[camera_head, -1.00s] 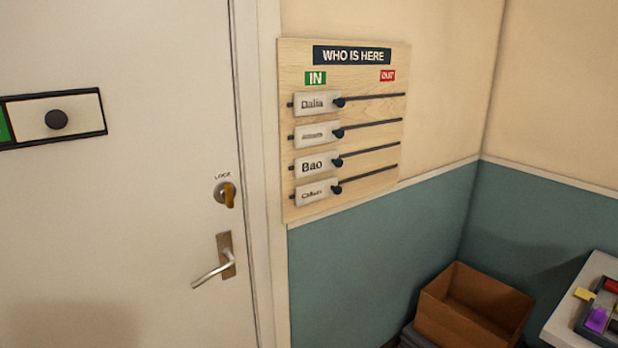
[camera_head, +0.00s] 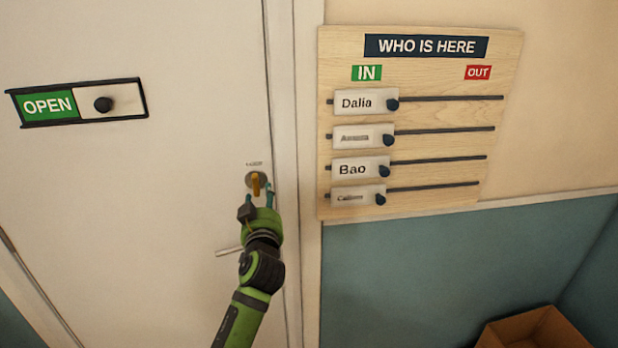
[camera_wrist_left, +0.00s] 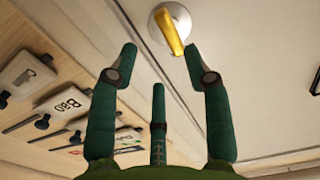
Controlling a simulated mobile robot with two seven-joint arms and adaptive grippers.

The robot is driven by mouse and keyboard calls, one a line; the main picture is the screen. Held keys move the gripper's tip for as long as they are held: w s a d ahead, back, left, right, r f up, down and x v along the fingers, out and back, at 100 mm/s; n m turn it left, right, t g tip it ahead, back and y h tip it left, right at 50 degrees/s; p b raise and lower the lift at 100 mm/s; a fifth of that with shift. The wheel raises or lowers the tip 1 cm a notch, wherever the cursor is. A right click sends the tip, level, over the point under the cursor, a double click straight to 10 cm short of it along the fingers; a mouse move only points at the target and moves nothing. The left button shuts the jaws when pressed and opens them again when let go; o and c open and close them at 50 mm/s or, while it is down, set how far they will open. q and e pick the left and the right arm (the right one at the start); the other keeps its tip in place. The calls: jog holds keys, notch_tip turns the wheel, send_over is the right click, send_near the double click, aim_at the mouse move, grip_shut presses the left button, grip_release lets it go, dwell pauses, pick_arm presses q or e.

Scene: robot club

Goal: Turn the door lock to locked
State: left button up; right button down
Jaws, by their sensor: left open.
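The door lock is a round silver plate with a yellow thumb-turn (camera_head: 256,184) on the white door (camera_head: 170,190), under a small label. The turn stands about upright in the head view. My left gripper (camera_head: 259,194) is open just in front of the lock, with its fingertips near the turn. In the left wrist view, the yellow turn (camera_wrist_left: 168,32) shows beyond the gap between the open fingers (camera_wrist_left: 159,52), with nothing held. I cannot tell whether any finger touches it. My right gripper is not in view.
A door handle (camera_head: 228,251) lies just below the lock, partly behind my left arm. An OPEN slider sign (camera_head: 112,104) is on the door at left. A wooden name board (camera_head: 440,75) hangs right of the frame. A cardboard box (camera_head: 530,330) is at lower right.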

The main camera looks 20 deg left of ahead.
aim_at(258, 187)
pick_arm(q)
jog(key=w+a, duration=0.1)
jog(key=a+p, duration=0.1)
jog(key=w+a, duration=0.1)
jog(key=shift+w+a+r+p, duration=0.2)
jog(key=shift+w+a+p, duration=0.1)
jog(key=shift+a+p, duration=0.1)
jog(key=shift+w+r, duration=0.15)
jog(key=shift+r, duration=0.1)
jog(key=shift+w, duration=0.35)
jog(key=shift+w+a+f+p, duration=0.1)
jog(key=shift+w+p, duration=0.2)
jog(key=shift+w, duration=0.05)
jog(key=shift+w+a+f, duration=0.25)
jog(key=shift+w+f, duration=0.15)
jog(key=shift+w, duration=0.1)
jog(key=shift+w+a+f, duration=0.1)
jog(key=shift+w+f, duration=0.05)
jog(key=shift+w, duration=0.05)
jog(key=shift+s, duration=0.1)
jog(key=c, duration=0.7)
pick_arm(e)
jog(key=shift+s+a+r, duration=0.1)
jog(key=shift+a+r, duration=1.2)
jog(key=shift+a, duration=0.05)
